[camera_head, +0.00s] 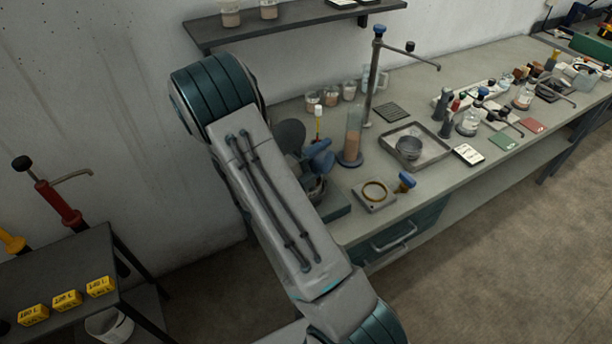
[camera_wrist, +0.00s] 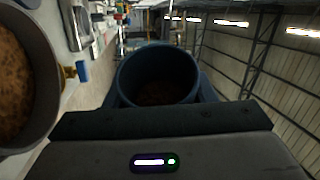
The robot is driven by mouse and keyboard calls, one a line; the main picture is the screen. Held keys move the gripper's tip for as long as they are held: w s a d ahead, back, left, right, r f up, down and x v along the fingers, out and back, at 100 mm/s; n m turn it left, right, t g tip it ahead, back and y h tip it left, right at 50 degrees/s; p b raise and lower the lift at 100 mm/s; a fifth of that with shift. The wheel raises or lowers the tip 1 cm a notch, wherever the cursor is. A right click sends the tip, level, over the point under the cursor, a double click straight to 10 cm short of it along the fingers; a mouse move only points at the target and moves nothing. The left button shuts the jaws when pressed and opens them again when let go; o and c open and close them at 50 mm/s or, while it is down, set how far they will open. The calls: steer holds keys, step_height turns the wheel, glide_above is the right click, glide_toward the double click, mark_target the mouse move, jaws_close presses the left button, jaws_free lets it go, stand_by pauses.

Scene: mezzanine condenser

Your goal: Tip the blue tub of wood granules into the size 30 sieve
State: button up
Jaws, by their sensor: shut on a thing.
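The blue tub (camera_wrist: 157,62) is in my gripper (camera_wrist: 155,103), its open mouth facing the wrist camera. Some brown granules show deep inside it. In the head view the tub (camera_head: 319,158) looks tilted above the bench's near left end, and my arm hides much of the gripper. A wide round grey vessel (camera_wrist: 51,75) with brown granules lies beside the tub in the wrist view. It may be the sieve, but I read no size mark. In the head view a grey round vessel (camera_head: 314,188) shows partly under the tub.
A tall cylinder of brown granules (camera_head: 353,140) stands behind. A metal tray (camera_head: 433,151) holds a grey bowl (camera_head: 408,146). A shelf (camera_head: 300,27) overhangs the back wall.

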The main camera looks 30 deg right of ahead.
steer(key=shift+w+a+r+n+p, duration=0.15)
steer(key=shift+r+n+p, duration=0.6)
steer(key=shift+p, duration=0.45)
steer(key=shift+w+a+r+n+t+h, duration=0.1)
steer(key=shift+w+n+t+h, duration=0.2)
steer(key=shift+n+t, duration=0.45)
steer(key=shift+s+m+g, duration=0.2)
steer(key=shift+m+g, duration=0.25)
steer(key=shift+m, duration=0.05)
steer(key=f+b, duration=0.1)
steer(key=f+m+b, duration=0.1)
steer(key=b, duration=0.1)
steer(key=f+m+g+b, duration=0.1)
steer(key=shift+s+d+y, duration=0.3)
steer(key=shift+d+y, duration=0.05)
steer(key=shift+y, duration=0.05)
steer(key=shift+s+m+b, duration=0.1)
steer(key=shift+m+b, duration=0.4)
steer(key=shift+b, duration=0.15)
steer(key=shift+r, duration=0.25)
steer(key=shift+f+m, duration=0.15)
steer(key=shift+m, duration=0.15)
